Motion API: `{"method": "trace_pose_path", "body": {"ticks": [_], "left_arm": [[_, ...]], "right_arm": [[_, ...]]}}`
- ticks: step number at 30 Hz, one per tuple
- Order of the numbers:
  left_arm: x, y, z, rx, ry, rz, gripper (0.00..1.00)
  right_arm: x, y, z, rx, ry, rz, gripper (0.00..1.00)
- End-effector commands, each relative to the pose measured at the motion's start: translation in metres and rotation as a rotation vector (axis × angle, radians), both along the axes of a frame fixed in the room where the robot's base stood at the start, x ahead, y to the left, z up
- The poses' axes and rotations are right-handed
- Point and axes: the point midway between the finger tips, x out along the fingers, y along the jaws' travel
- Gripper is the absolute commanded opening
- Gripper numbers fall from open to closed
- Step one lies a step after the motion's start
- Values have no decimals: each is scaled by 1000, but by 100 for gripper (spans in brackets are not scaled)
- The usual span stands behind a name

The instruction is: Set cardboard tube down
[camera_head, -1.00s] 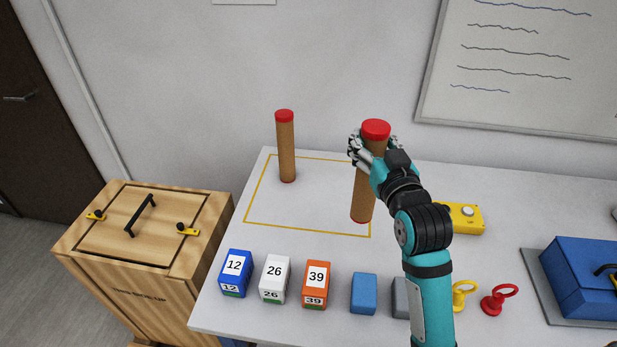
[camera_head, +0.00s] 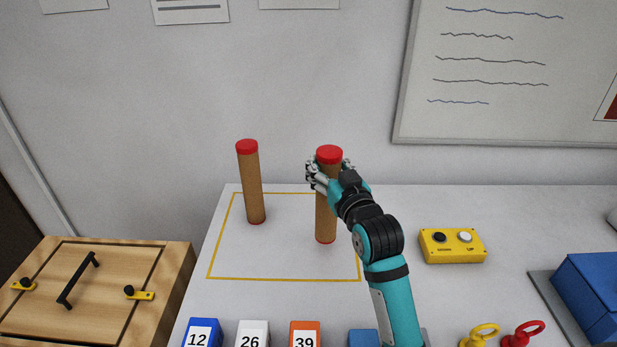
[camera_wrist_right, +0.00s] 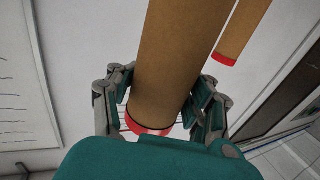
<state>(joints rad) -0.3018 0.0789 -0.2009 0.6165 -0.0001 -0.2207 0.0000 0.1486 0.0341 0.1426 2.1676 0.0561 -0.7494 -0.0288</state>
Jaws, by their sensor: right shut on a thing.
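My right gripper (camera_head: 328,174) is shut on a brown cardboard tube (camera_head: 326,218) with red ends, gripping it just below its top cap. The tube stands nearly upright over the right part of a yellow-outlined area (camera_head: 285,279) on the table. I cannot tell whether its base touches the table. In the right wrist view the held tube (camera_wrist_right: 180,50) runs between the fingers of my right gripper (camera_wrist_right: 164,92). A second, similar tube (camera_head: 252,185) stands to its left inside the outline, apart from it; it also shows in the wrist view (camera_wrist_right: 242,30). My left gripper is not in view.
A yellow button box (camera_head: 452,246) sits right of my arm. Numbered blue (camera_head: 199,335), white (camera_head: 252,336) and orange (camera_head: 305,336) boxes line the front. Yellow and red ring-topped items (camera_head: 522,335) and a blue box (camera_head: 592,298) are at right. A wooden cabinet (camera_head: 90,290) stands left.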

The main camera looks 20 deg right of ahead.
Motion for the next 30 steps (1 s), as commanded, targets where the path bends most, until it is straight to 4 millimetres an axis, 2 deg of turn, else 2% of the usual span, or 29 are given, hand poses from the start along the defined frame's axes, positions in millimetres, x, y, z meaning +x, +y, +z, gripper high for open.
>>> {"method": "trace_pose_path", "body": {"ticks": [1, 6, 12, 18, 24, 30], "left_arm": [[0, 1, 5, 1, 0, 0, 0], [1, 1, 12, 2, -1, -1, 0], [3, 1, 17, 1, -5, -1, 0], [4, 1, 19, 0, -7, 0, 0], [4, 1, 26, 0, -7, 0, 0], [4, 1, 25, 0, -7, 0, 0]], "right_arm": [[14, -6, 3, -1, -1, -3, 0], [57, -22, -2, -1, -1, -2, 0], [97, -36, -7, 0, -1, -1, 0], [109, -41, -13, 0, 1, -1, 0], [109, -41, -39, 0, 2, 0, 0], [109, -41, -45, 0, -2, 0, 0]]}}
